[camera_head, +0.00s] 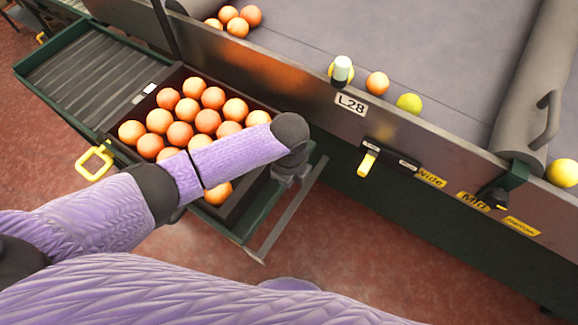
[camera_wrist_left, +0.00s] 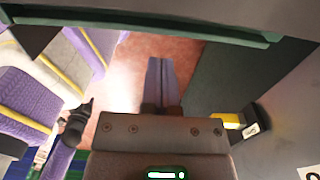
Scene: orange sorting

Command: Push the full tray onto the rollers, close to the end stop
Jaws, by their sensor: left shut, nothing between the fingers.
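The dark tray (camera_head: 180,74) is full of oranges in the head view. It sits on the green-framed stand, beside the grey rollers (camera_head: 78,78), which run to the upper left. The far frame edge (camera_head: 22,72) closes the rollers' outer end; I cannot tell which part is the end stop. My left arm reaches across the tray and hides some oranges and part of its near side. My left gripper points down by the tray's right end, mostly hidden under the wrist; its fingers (camera_wrist_left: 161,82) are shut and empty in the left wrist view. My right gripper is not in view.
A grey conveyor (camera_head: 440,65) with a metal side wall and label L28 (camera_head: 351,104) stands at the right. A yellow-handled lever (camera_head: 367,164) and knob stick out from it. A yellow handle (camera_head: 95,162) is left of the tray. Red floor lies below.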

